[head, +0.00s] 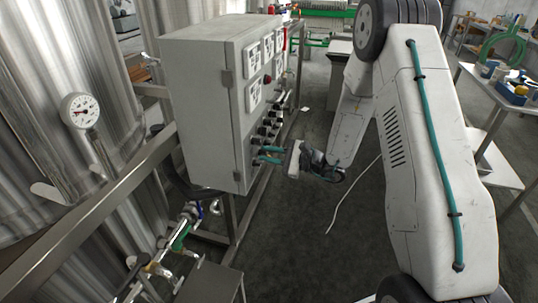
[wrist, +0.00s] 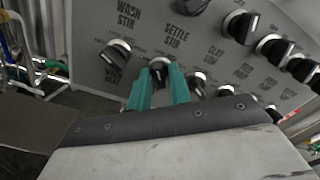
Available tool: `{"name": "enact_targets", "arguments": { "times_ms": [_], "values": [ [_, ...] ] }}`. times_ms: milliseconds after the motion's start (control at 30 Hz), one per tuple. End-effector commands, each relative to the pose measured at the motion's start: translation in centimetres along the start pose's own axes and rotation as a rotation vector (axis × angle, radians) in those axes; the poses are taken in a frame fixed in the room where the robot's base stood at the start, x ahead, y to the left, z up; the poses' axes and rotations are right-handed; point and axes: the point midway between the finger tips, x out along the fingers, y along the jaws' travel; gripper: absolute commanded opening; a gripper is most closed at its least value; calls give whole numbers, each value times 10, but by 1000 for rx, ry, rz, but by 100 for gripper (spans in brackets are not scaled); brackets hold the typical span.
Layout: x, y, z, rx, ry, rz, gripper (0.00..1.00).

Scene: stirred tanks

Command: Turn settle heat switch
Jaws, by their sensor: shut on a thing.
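The settle heat switch (wrist: 158,66) is a black rotary knob with a pale collar, on the grey front of a control cabinet (head: 212,90). It sits directly below the printed SETTLE STIR label in the wrist view. Its own label is hidden behind my gripper. My gripper (wrist: 158,82) has its two teal fingers on either side of this knob and is shut on it. In the head view my gripper (head: 258,156) reaches the lower front of the cabinet from the right, and the knob between the fingers cannot be made out.
Neighbouring knobs sit close by: one at left (wrist: 118,52), one above (wrist: 190,5) and one at right (wrist: 198,84). Pipes and valves (head: 185,225) lie below the cabinet. A pressure gauge (head: 80,110) is at left. A white cable (head: 350,195) lies on open floor.

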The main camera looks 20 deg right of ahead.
Motion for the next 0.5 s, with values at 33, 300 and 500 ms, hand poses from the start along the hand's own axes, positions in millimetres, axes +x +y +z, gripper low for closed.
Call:
{"name": "enact_targets", "arguments": {
  "times_ms": [33, 300, 500],
  "values": [
    [0, 1, 0, 35, 0, 1, 0],
    [0, 1, 0, 199, 0, 1, 0],
    [0, 1, 0, 265, 0, 1, 0]
  ]
}}
